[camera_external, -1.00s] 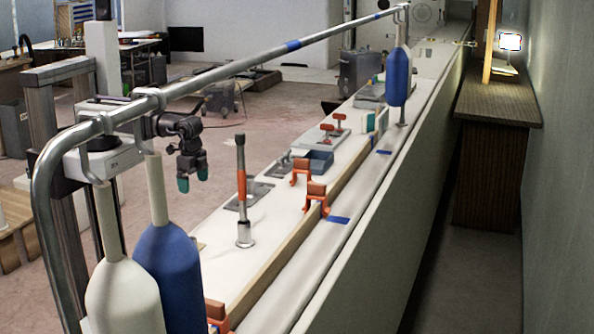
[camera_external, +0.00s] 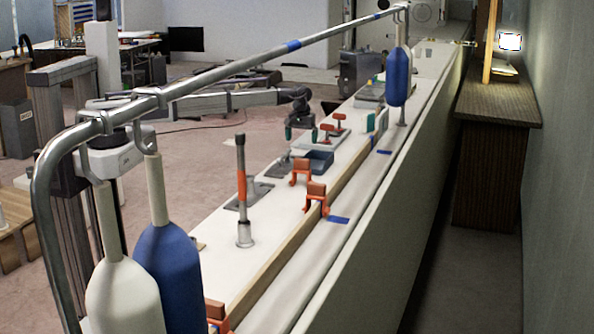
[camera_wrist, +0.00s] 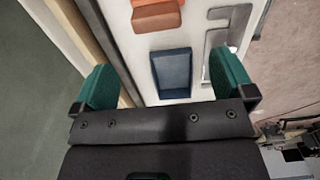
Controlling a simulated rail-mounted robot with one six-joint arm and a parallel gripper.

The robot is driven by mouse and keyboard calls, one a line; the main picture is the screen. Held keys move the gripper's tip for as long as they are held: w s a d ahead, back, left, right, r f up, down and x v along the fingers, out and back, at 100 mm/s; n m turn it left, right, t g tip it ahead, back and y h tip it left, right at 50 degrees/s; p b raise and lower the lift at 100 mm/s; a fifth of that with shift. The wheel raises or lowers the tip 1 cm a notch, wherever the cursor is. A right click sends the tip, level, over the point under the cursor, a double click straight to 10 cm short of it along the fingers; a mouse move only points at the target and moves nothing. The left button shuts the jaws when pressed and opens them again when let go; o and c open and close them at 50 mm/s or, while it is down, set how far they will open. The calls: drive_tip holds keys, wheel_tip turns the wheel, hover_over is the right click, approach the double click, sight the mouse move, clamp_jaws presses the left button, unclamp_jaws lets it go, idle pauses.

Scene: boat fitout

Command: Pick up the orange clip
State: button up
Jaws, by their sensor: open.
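In the external view one stands beside the blue tray (camera_external: 300,172), another is nearer (camera_external: 316,197), and a third is partly cut off at the bottom (camera_external: 215,318). My gripper (camera_external: 301,133) is open and empty, above the bench beyond the blue tray. In the wrist view, my gripper's teal fingers (camera_wrist: 163,78) are wide apart, with the blue tray between them in the picture. An orange clip (camera_wrist: 157,17) shows at the top edge, partly cut off, not between the fingertips.
The blue tray (camera_external: 319,162) lies near the clip. Red-handled clamps (camera_external: 326,131) stand close to my gripper. An upright orange-banded post (camera_external: 241,190) stands nearer on the bench. A metal rail (camera_external: 235,66) with hanging blue and white fenders (camera_external: 170,265) crosses above.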

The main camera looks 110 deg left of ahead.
sight(302, 163)
drive_tip(key=f+b, duration=1.1)
drive_tip(key=shift+w+f, duration=0.2)
drive_tip(key=shift+r, duration=0.25)
drive_tip(key=c, duration=1.1)
